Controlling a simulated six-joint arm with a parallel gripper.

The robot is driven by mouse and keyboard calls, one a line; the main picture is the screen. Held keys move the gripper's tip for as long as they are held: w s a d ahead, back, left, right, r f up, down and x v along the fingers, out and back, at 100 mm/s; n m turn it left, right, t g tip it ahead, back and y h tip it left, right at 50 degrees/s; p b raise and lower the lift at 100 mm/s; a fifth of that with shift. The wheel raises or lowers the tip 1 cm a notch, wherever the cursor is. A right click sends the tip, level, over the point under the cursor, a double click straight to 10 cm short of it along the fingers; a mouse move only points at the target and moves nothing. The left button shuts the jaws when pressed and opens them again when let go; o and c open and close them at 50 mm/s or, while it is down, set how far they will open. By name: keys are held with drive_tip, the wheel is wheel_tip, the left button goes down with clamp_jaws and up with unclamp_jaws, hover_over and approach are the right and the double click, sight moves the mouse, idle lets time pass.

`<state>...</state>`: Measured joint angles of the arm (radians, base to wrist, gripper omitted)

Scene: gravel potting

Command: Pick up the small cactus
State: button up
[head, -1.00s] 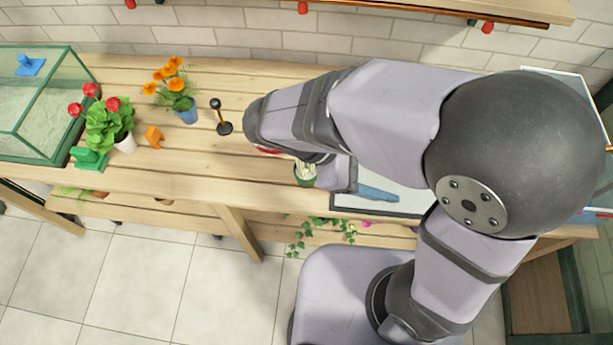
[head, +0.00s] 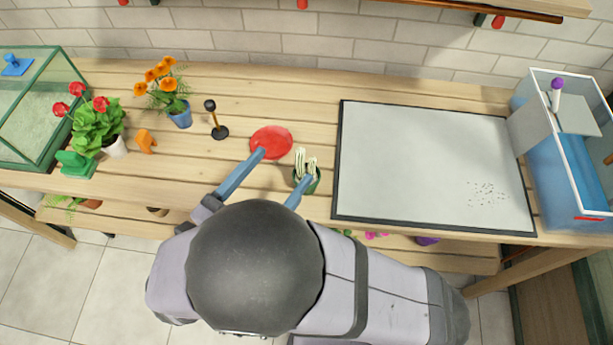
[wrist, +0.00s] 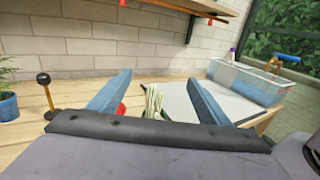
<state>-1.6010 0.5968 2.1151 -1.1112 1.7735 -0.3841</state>
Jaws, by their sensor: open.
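The small cactus (head: 304,166) is pale with upright stems. It sits in a dark green pot (head: 312,186) on the wooden bench, left of the grey mat. My gripper (head: 276,171) is open, with its two blue fingers apart. In the head view the right finger overlaps the front of the pot, and the left finger points at the red disc.
A red disc (head: 271,142) lies just left of the cactus. A black stand with a knob (head: 214,119) and a blue pot of orange flowers (head: 180,114) are farther left. The dark-edged grey mat (head: 430,160) and a blue bin (head: 565,150) are to the right.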

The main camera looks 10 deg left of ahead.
approach(301, 168)
drive_tip(key=f, duration=0.1)
drive_tip(key=w+f, duration=0.1)
drive_tip(key=d+f, duration=0.1)
drive_tip(key=shift+w+d+f, duration=0.1)
drive_tip(key=shift+w+f, duration=0.1)
drive_tip(key=shift+f, duration=0.05)
drive_tip(key=shift+p+x, duration=1.2)
drive_tip(key=shift+x, duration=1.8)
drive_tip(key=shift+w+d, duration=0.45)
drive_tip(key=shift+w, duration=0.1)
drive_tip(key=c, duration=1.3)
